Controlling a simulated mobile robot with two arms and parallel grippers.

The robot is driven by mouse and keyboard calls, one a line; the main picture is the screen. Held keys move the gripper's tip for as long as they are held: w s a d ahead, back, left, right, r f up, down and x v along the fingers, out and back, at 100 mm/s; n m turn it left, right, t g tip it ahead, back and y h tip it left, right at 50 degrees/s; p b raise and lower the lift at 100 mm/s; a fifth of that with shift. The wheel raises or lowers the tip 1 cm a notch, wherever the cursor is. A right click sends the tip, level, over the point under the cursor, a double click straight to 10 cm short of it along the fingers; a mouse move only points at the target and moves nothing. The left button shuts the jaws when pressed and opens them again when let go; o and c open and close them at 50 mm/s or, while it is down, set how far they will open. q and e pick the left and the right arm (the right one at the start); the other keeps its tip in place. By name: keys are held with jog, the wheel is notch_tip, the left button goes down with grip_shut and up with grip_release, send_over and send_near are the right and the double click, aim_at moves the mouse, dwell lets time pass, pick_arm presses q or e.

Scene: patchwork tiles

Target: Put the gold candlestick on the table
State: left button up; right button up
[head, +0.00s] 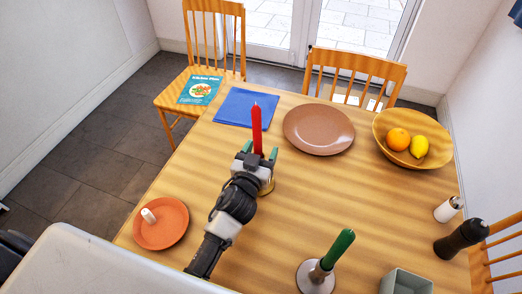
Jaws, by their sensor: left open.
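The gold candlestick (267,188) holds a tall red candle (256,130) and stands upright on the wooden table (345,195). Only part of its gold base shows; its stem is mostly hidden by my gripper. My left gripper (260,155) is open at the candlestick, with its green-tipped fingers on either side near the foot of the red candle. I cannot tell whether the fingers touch it. My right gripper is not in view.
A silver candlestick (312,280) with a green candle stands near the front. A brown plate (318,130), blue napkin (246,107), fruit bowl (440,158), orange saucer (163,234), pepper mill (462,238), white shaker (447,209) and grey box (405,283) surround clear tabletop right of my gripper.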

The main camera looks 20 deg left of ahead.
pick_arm(q)
jog(key=shift+r+p, duration=0.3)
jog(key=s+b, duration=0.2)
jog(key=s, duration=1)
jog(key=shift+a, duration=0.2)
